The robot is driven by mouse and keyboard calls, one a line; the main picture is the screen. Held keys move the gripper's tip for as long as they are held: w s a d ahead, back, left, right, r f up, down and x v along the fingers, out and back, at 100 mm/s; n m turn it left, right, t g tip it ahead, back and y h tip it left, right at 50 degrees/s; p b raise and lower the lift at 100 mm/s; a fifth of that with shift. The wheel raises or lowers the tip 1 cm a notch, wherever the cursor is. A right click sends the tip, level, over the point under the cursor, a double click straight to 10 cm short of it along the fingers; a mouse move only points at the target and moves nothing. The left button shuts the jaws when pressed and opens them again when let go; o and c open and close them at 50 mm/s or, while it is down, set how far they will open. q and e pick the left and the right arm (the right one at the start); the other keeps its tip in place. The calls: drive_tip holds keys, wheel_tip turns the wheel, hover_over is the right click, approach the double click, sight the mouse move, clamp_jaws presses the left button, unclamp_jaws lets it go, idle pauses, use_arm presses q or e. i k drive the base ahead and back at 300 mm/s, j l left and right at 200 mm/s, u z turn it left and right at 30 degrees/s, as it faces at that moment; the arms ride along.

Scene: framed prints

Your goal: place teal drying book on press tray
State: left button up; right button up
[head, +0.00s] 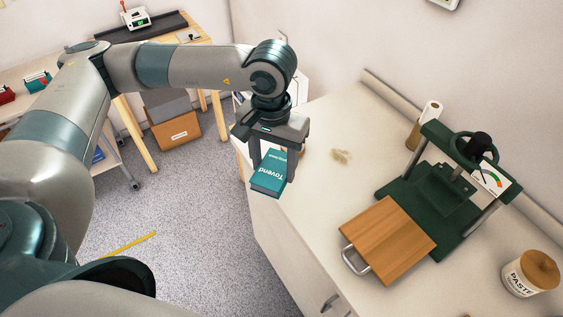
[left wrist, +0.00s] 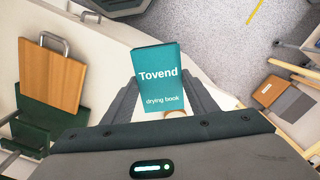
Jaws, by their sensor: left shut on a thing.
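The teal drying book (head: 271,173), with "Tovend" on its cover, is held between the fingers of my left gripper (head: 272,165). It also shows in the left wrist view (left wrist: 158,80), gripped at the end of the two dark fingers (left wrist: 160,98). The book hangs above the left edge of the pale counter. The press tray (head: 388,238) is a wooden board with a metal handle, at the front of the green press; it also shows in the left wrist view (left wrist: 52,78). The book is apart from the tray, to its left. My right gripper is not in view.
The green press (head: 440,190) with posts and a dial stands behind the tray on the counter (head: 320,190). A paste jar (head: 530,273) stands at the right. A paper roll (head: 428,112) is behind the press. Counter between book and tray is clear.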

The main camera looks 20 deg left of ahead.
sight(388, 236)
drive_tip(key=k+j+z, duration=0.35)
drive_tip(key=k+z, duration=0.7)
drive_tip(key=k, duration=0.15)
